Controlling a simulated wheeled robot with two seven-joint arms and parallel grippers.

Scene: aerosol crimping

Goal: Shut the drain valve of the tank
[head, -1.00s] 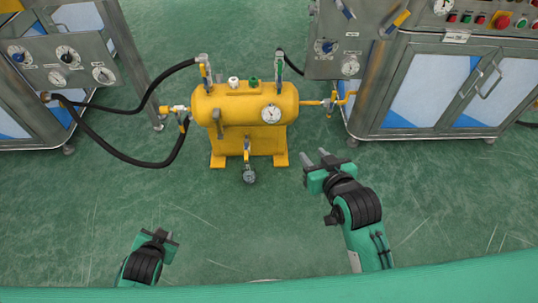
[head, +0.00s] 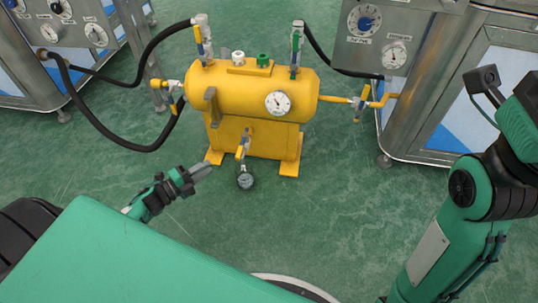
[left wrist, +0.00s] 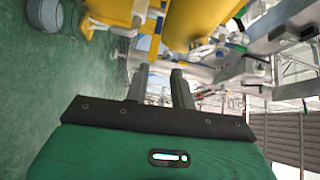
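The yellow tank (head: 235,95) stands on the floor ahead.
Black hoses (head: 115,143) run from the tank's left side to the left steel cabinet (head: 25,95). A yellow pipe with a valve (head: 358,104) joins the tank to the right cabinet (head: 400,125). A gauge (head: 278,104) is on the tank front. Green floor (head: 330,220) in front is clear.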

